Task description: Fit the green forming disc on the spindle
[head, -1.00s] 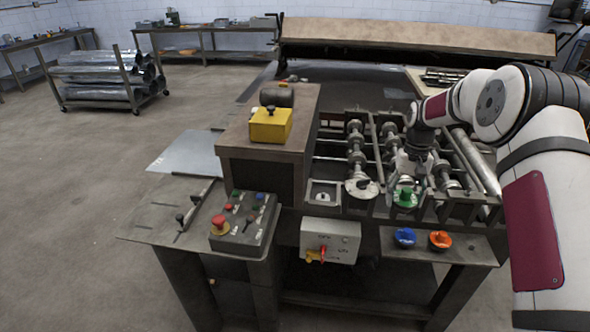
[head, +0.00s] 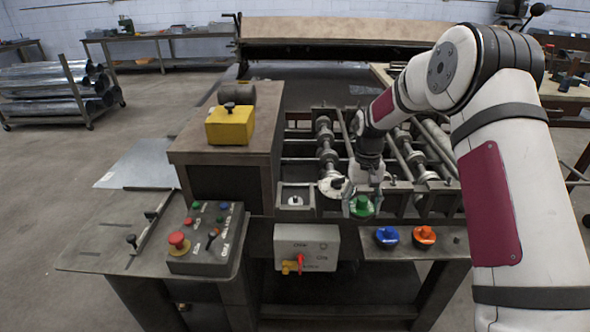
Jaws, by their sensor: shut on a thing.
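The green forming disc (head: 362,207) hangs at the front edge of the roller machine in the head view. My gripper (head: 362,198) points down and is shut on the disc's upper part. A silver round plate (head: 331,188) with a dark knob sits at the front end of a roller shaft, just left of the green disc. I cannot tell for sure whether this is the spindle. The disc's underside and any contact below it are hidden.
A blue disc (head: 386,237) and an orange disc (head: 425,236) rest on the front shelf. A square silver fixture (head: 295,198) lies left of the round plate. A wooden-topped block with a yellow box (head: 230,125) stands left. A control box (head: 207,238) sits at front left.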

